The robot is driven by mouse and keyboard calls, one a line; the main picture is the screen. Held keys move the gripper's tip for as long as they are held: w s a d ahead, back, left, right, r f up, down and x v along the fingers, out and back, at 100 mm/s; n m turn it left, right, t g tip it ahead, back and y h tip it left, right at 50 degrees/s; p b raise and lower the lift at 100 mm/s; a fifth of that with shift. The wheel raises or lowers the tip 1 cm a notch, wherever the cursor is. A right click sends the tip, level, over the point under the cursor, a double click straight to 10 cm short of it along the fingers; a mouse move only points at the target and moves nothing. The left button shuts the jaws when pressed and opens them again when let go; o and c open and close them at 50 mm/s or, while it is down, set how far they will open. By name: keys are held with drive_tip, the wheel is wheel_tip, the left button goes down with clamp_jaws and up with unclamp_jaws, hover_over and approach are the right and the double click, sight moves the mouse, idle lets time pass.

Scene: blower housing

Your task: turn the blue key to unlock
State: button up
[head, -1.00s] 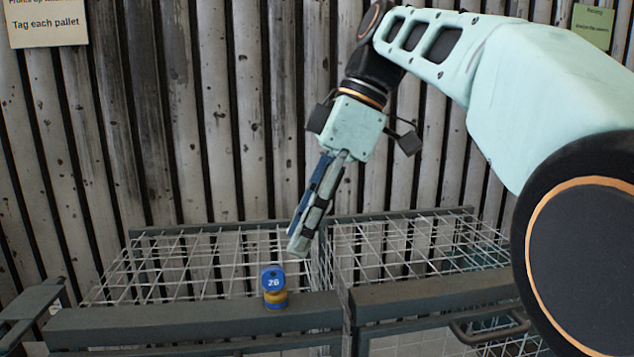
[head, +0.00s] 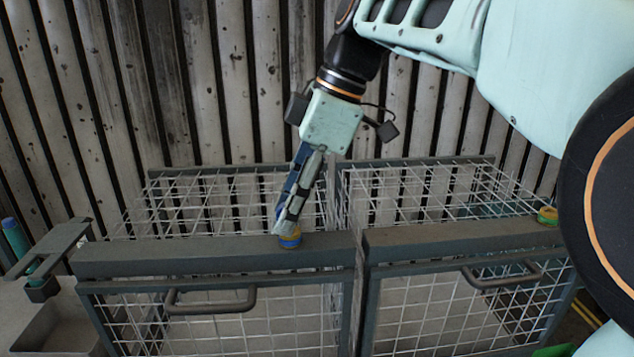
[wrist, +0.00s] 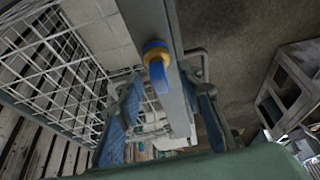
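The blue key (wrist: 157,52) with its yellow collar sits on the grey top rail of the left wire cage. In the head view it (head: 290,241) is partly hidden behind my fingers. My gripper (head: 285,222) points down at the key, with its tips right at or just above it. In the wrist view my gripper (wrist: 167,88) has its two fingers well apart. The key shows in the gap between them, towards the fingertips and nearer the left finger. I cannot tell whether a finger touches it.
A second lock, yellow and green (head: 548,216), sits on the right cage's rail. Door handles (head: 210,300) stick out below the rails. A slatted wall (head: 230,90) stands behind the cages. A grey bracket (head: 55,245) and bin are at the left.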

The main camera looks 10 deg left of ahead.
drive_tip(key=shift+a+f, duration=0.1)
drive_tip(key=shift+f, duration=0.15)
clamp_jaws()
idle(0.5)
